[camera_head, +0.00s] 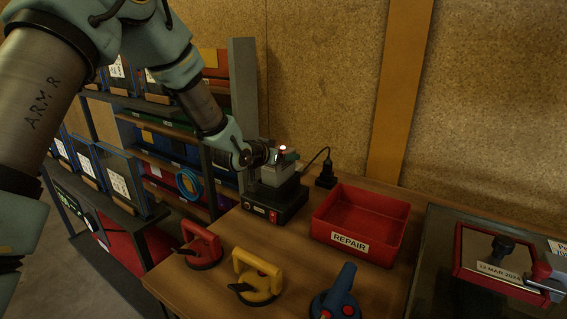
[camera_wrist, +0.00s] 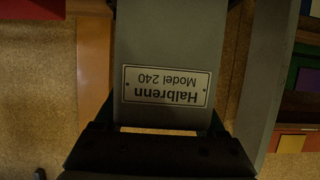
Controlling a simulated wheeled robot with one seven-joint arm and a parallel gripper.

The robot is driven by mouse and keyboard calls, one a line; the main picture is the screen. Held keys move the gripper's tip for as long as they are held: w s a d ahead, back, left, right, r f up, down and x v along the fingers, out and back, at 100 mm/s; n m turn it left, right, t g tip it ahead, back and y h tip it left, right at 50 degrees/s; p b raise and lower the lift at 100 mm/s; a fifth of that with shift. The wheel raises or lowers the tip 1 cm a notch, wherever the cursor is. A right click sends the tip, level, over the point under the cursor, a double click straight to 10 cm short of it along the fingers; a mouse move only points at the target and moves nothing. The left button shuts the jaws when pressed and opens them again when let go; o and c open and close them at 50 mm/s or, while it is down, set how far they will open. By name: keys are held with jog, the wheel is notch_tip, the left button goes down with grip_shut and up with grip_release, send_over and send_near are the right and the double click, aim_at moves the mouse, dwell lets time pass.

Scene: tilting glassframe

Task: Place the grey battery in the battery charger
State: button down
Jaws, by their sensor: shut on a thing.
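The grey battery (camera_head: 276,174) is in my gripper (camera_head: 270,157), at the back left of the workbench. In the wrist view the battery (camera_wrist: 165,40) fills the middle, with an upside-down label reading "Halbrenn Model 240", and my gripper (camera_wrist: 160,135) is shut on it. The battery charger (camera_head: 272,204) is a black box with a red switch on its front. The battery is right over the charger in the head view. I cannot tell whether it touches the charger or is fully seated, as the contact is too small to make out.
A red REPAIR bin (camera_head: 362,222) stands right of the charger, with a black plug (camera_head: 325,177) and cable behind. Red (camera_head: 201,246), yellow (camera_head: 257,276) and blue (camera_head: 337,294) suction lifters stand in front. A shelf rack (camera_head: 150,150) is at the left.

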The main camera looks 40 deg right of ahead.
jog(key=shift+f, duration=1.35)
jog(key=shift+f, duration=0.15)
grip_release()
jog(key=b+v, duration=0.2)
jog(key=v, duration=1)
